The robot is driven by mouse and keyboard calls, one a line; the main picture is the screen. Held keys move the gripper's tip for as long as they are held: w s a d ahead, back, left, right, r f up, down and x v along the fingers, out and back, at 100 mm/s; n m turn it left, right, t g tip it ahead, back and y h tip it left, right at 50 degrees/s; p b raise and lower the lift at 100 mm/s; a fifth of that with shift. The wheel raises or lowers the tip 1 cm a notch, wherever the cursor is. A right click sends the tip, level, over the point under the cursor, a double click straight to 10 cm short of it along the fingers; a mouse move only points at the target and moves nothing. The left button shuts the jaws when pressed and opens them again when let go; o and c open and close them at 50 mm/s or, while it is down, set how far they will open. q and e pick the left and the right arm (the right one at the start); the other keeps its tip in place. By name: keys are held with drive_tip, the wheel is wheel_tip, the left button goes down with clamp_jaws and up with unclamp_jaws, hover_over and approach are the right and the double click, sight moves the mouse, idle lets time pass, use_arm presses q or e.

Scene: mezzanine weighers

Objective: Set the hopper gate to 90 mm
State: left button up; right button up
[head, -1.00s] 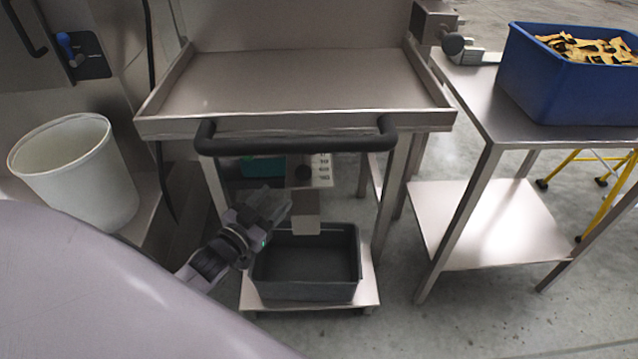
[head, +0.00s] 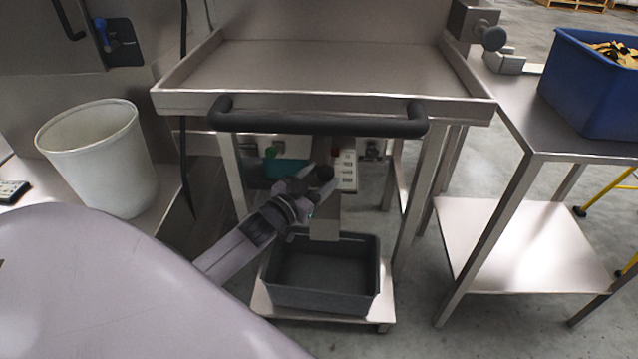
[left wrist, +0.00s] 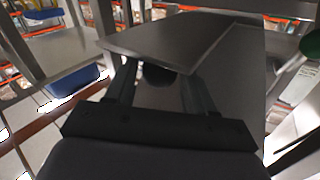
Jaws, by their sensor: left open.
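The hopper (head: 330,70) is a metal trough with a black bar handle (head: 320,121) along its front. Below it a grey gate plate (head: 325,228) hangs down, with a dark round knob (head: 325,173) above it. A white scale (head: 347,172) with dark marks stands just right of the knob; its figures are too small to read surely. My left gripper (head: 313,182) is open at the knob, its fingers partly covering the gate. In the left wrist view the dark knob (left wrist: 158,77) shows between the open fingers (left wrist: 158,95); contact cannot be told.
A grey bin (head: 320,305) stands on a low shelf under the gate. A white bucket (head: 95,160) is at left. A metal table (head: 570,135) with a blue crate (head: 595,90) stands at right. The hopper handle overhangs my left gripper.

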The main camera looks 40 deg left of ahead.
drive_tip(key=shift+r, duration=0.1)
use_arm(q)
clamp_jaws()
drive_tip(key=shift+s+d, duration=0.1)
drive_tip(key=s+d+p, duration=0.5)
drive_tip(key=s, duration=0.2)
drive_tip(key=shift+s, duration=0.35)
use_arm(e)
drive_tip(key=d, duration=0.1)
drive_tip(key=s+d, duration=0.1)
drive_tip(key=d+m+g+h, duration=0.1)
drive_tip(key=shift+s+f, duration=0.25)
drive_tip(key=shift+s, duration=0.05)
use_arm(q)
drive_tip(key=shift+f, duration=0.1)
unclamp_jaws()
drive_tip(key=shift+s, duration=0.15)
drive_tip(key=shift+a, duration=0.1)
